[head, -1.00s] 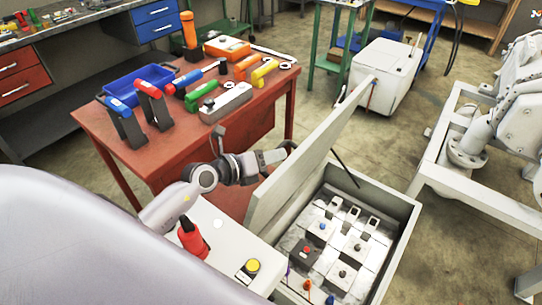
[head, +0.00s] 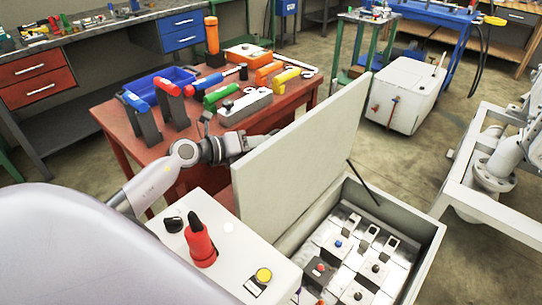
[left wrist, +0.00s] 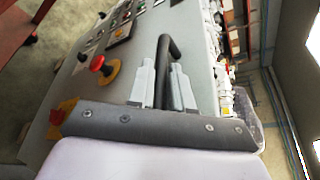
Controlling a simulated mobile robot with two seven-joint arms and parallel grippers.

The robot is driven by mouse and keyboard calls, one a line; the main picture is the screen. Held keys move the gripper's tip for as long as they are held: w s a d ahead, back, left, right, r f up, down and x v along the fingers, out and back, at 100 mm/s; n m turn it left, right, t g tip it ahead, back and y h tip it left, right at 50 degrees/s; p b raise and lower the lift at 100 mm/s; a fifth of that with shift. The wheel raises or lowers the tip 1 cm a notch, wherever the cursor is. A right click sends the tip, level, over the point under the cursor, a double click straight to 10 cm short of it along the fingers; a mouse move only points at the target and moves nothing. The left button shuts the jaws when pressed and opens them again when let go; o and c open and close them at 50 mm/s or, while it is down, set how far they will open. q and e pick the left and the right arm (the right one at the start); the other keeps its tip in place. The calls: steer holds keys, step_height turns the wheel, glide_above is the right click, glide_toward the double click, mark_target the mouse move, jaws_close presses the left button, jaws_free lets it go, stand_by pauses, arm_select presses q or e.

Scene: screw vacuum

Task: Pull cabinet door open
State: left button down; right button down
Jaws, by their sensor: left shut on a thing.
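The cabinet door (head: 300,150) is a pale panel standing raised and tilted open at the left edge of the cabinet (head: 412,240), with its inner face towards me. My left gripper (left wrist: 161,88) is shut on the dark bar handle (left wrist: 166,50) on the door's outer face, one finger on each side of the bar. In the head view my left wrist reaches behind the door, which hides the fingertips and handle. My right gripper is not in view.
A red table (head: 115,118) with tools stands behind my left arm, close to the door. A white box (head: 402,90) stands on the floor behind. A red and black knob (head: 200,244) rises from the pale top at left. A pale metal frame (head: 448,180) stands at right.

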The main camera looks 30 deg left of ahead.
arm_select(q)
steer(key=c, duration=1.1)
jaws_free()
steer(key=shift+s+a, duration=0.1)
steer(key=shift+s, duration=0.05)
steer(key=shift+v, duration=3.45)
